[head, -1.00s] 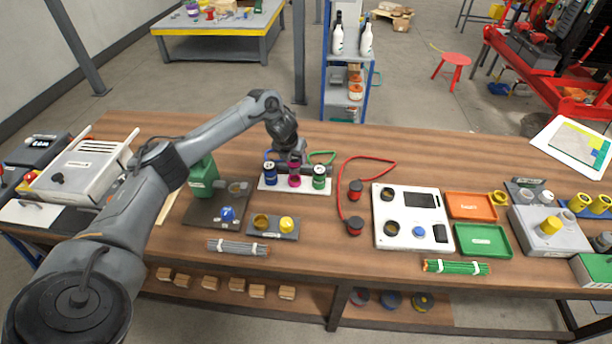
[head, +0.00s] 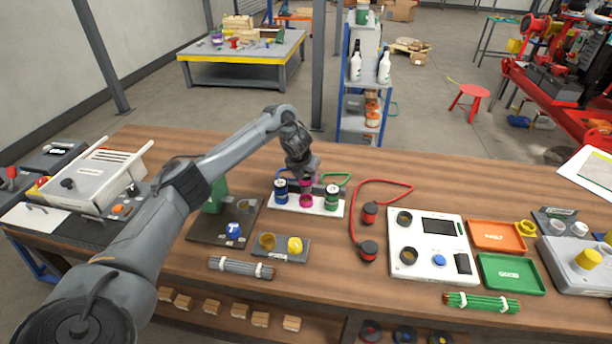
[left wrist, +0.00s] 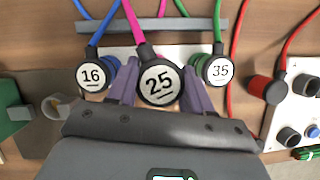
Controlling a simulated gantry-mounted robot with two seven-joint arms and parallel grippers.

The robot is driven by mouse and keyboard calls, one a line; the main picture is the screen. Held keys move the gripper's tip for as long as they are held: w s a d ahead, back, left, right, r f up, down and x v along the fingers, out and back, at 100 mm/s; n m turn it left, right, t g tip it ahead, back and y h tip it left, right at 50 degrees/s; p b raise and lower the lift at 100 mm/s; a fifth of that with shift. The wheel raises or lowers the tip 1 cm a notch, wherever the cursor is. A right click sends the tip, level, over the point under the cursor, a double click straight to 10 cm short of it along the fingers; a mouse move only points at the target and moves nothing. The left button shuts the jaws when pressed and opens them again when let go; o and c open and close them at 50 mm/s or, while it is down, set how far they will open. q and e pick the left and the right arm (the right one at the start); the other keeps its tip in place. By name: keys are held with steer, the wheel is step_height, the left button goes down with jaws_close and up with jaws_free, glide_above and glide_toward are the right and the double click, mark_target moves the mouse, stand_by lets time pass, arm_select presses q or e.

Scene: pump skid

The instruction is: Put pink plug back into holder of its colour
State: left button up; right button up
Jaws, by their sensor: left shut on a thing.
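My left gripper (head: 304,176) is shut on the pink plug (head: 307,183). The plug's black cap marked 25, with a pink cable, sits between my fingers in the left wrist view (left wrist: 158,84). The pink holder (head: 306,201) stands in the middle of a white strip (head: 318,209), directly below the plug. The plug looks upright over it; I cannot tell whether its lower end is inside. The blue plug marked 16 (left wrist: 92,75) and the green plug marked 35 (left wrist: 217,70) stand on either side. My right gripper is not in view.
The blue holder (head: 281,191) and green holder (head: 332,197) flank the pink one closely. A grey bar (left wrist: 170,30) runs behind the strip, with cables near it. Red plugs (head: 369,212) and a white panel (head: 430,245) stand to the right.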

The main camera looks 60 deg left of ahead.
mark_target(306, 187)
arm_select(q)
step_height(306, 187, down, 2)
steer(key=shift+f+b, duration=0.1)
steer(key=shift+b, duration=0.7)
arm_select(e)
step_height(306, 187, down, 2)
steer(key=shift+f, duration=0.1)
arm_select(q)
steer(key=shift+r+p, duration=0.2)
steer(key=shift+p, duration=0.15)
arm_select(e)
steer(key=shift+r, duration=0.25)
arm_select(q)
steer(key=shift+p, duration=0.3)
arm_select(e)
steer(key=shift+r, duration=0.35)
arm_select(q)
steer(key=shift+p, duration=0.5)
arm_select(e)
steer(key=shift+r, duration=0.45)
arm_select(q)
steer(key=shift+f, duration=0.65)
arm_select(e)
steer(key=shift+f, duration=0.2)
arm_select(q)
steer(key=shift+f+b, duration=0.55)
steer(key=shift+f, duration=0.6)
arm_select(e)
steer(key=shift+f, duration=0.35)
